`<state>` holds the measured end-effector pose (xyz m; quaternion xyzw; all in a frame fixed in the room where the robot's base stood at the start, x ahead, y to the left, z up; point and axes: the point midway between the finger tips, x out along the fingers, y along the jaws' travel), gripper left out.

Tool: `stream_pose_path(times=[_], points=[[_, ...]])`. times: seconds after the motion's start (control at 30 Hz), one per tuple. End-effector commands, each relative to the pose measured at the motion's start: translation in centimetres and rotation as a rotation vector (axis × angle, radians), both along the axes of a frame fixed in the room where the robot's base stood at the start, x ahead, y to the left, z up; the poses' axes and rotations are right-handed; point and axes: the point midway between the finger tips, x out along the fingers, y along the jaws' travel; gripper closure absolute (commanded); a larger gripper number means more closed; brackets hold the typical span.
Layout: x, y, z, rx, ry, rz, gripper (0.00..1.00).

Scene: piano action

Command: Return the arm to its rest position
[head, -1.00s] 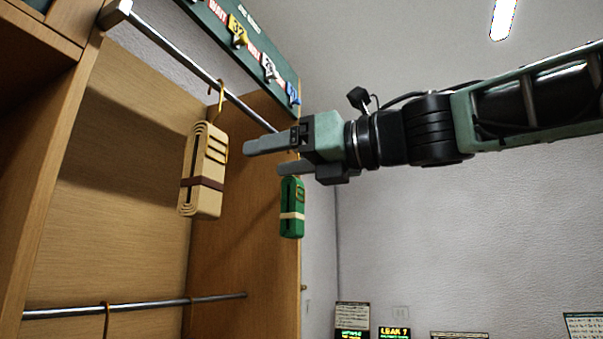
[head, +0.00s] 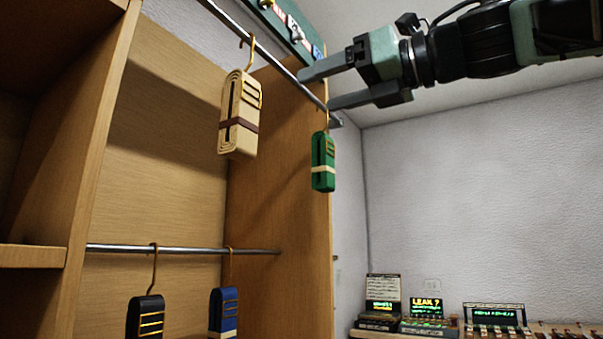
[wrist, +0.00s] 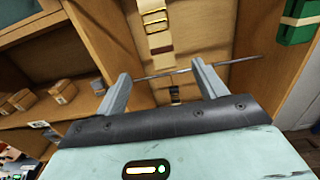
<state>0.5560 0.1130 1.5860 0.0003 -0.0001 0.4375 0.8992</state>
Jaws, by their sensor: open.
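My gripper (head: 325,86) is at the upper right of the head view, with its two grey fingers apart and nothing between them. Its fingertips point left towards the end of the upper rail (head: 272,60). A green folded bundle (head: 322,165) hangs from that rail just below the fingers. A cream bundle with a brown band (head: 240,115) hangs further left on the same rail. In the wrist view, the open fingers (wrist: 160,85) frame the cabinet, with a cream bundle (wrist: 155,25) beyond them and a green one (wrist: 295,22) at the upper right.
A wooden cabinet (head: 165,130) fills the left. Its lower rail (head: 190,249) holds a black bundle (head: 146,318) and a blue bundle (head: 223,310). Small lit displays (head: 425,305) stand at the lower right. The space before the grey wall (head: 460,190) is open.

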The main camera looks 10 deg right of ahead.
Motion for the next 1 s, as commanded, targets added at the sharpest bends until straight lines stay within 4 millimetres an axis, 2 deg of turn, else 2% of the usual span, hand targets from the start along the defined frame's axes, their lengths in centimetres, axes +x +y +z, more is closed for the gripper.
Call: stream_pose_path(times=[0.17, 0.27, 0.37, 0.47, 0.57, 0.63, 0.73, 0.87, 0.9, 1.0], points=[[0.0, 0.0, 0.0, 0.000, 0.000, 0.000, 0.29], [0.7, 1.0, -0.7, 0.088, 0.076, 0.008, 0.29], [2.3, 2.5, -2.5, 0.271, 0.244, 0.003, 0.29], [4.6, 3.7, -5.8, 0.511, 0.490, -0.041, 0.29], [6.8, 4.3, -10.9, 0.745, 0.762, -0.140, 0.29], [7.9, 4.3, -15.3, 0.895, 0.952, -0.240, 0.29], [8.3, 4.0, -22.5, 1.088, 1.208, -0.429, 0.29], [6.8, 2.8, -31.8, 1.286, 1.474, -0.722, 0.29], [5.9, 2.4, -34.5, 1.336, 1.540, -0.822, 0.29], [2.7, 1.0, -41.0, 1.446, 1.678, -1.092, 0.29]])
